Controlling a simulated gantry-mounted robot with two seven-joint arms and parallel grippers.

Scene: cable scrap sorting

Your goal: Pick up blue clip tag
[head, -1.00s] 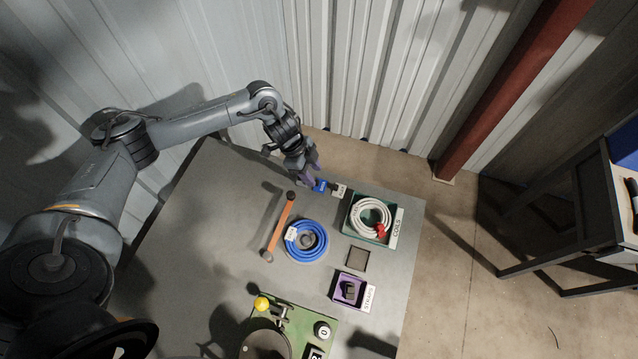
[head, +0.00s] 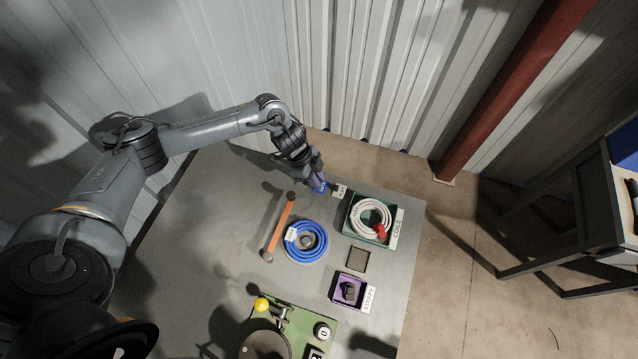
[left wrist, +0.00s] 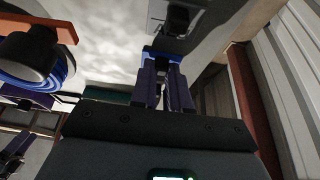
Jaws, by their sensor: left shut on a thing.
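The blue clip tag (head: 320,188) is at the far edge of the grey table, between the fingers of my left gripper (head: 317,183). In the left wrist view the blue tag (left wrist: 161,56) shows at the tips of the purple fingers (left wrist: 163,84). My left gripper is shut on it. Whether the tag touches the table I cannot tell.
A small labelled block (head: 339,191) stands just right of the tag. A green bin (head: 349,220) holds a white coil. A blue coil (head: 318,252), an orange-handled tool (head: 279,230) and a purple bin (head: 335,291) are on the table (head: 220,230).

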